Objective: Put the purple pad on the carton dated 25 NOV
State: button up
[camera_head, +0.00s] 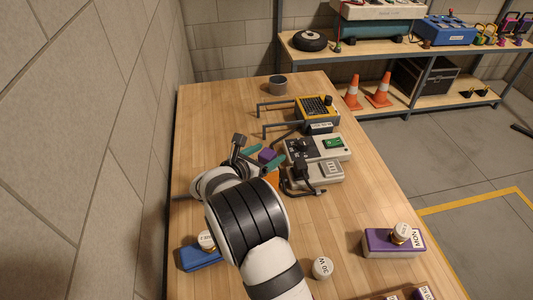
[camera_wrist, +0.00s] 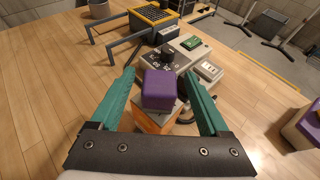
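A small purple block (camera_wrist: 162,90) sits on top of an orange and grey object (camera_wrist: 155,121) in the wrist view; the block also shows in the head view (camera_head: 267,155). My gripper (camera_wrist: 161,77) is open, its teal fingers on either side of the block with visible gaps. A purple-topped box (camera_head: 380,242) stands at the right, with a white-capped brass piece (camera_head: 402,232) and a white label on it. Labels are too small or turned to read surely; I cannot tell which carton says 25 NOV. A blue box (camera_head: 200,258) lies left of my arm, with another white-capped piece (camera_head: 207,240).
Grey devices with a knob and switch (camera_head: 318,172) stand just beyond and right of my gripper. A yellow-black device (camera_head: 317,108), metal hooks (camera_head: 285,128) and a cup (camera_head: 278,85) are farther back. A round white-capped piece (camera_head: 322,268) stands near the front. Table space at left is clear.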

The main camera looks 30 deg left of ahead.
jog(key=shift+r, duration=0.2)
jog(key=v, duration=1.2)
jog(key=w+d+r+m+g+h, duration=0.1)
jog(key=d+r+m+g+h, duration=0.2)
jog(key=d+m, duration=0.9)
jog(key=d+r+m+g+h, duration=0.2)
jog(key=d+m+g+h, duration=0.35)
jog(key=d, duration=1.35)
jog(key=s+d+m+g+y, duration=0.4)
jog(key=s+d+m, duration=0.4)
jog(key=m, duration=0.2)
jog(key=s+a+m+g+y, duration=0.1)
jog(key=s+m+y, duration=0.5)
jog(key=s+m, duration=0.5)
jog(key=f+m, duration=0.1)
jog(key=m, duration=0.2)
jog(key=shift+a, duration=0.25)
